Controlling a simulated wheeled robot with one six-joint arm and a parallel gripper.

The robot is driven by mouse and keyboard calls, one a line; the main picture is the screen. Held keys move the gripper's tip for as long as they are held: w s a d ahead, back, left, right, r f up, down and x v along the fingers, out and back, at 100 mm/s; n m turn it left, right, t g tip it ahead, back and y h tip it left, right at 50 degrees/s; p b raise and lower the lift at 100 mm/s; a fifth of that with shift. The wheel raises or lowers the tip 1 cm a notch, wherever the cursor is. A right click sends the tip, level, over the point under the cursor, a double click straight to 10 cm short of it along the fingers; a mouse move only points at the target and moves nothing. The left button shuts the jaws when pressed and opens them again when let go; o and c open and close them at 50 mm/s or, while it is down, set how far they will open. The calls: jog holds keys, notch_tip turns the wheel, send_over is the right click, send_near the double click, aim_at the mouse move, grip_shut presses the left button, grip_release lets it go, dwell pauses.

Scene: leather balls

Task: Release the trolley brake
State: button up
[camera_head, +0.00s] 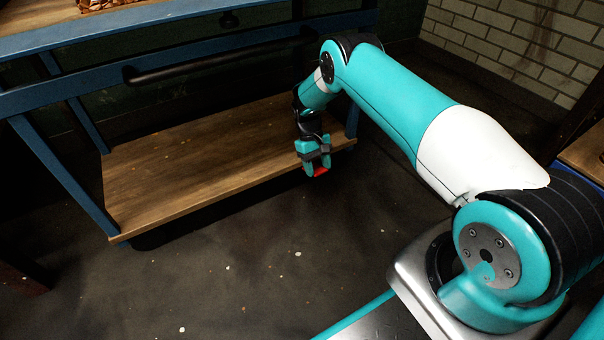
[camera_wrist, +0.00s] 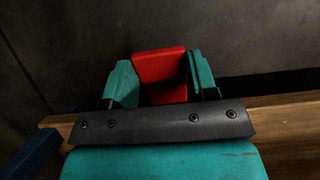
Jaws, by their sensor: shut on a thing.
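The trolley (camera_head: 190,165) has a blue frame and a wooden lower shelf, and it fills the left and middle of the head view. A small red brake pedal (camera_head: 320,171) shows low at the trolley's right end. The pedal's lower part and the caster are hidden.
A black handle bar (camera_head: 205,62) runs along the trolley below its upper wooden top (camera_head: 100,30). A white brick wall (camera_head: 530,40) stands at the back right. The dark floor (camera_head: 250,270) in front of the trolley is clear.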

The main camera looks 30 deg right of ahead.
jog(key=shift+s+r, duration=0.1)
jog(key=o, duration=1.3)
jog(key=p+v, duration=0.3)
jog(key=v, duration=0.4)
jog(key=shift+r, duration=0.25)
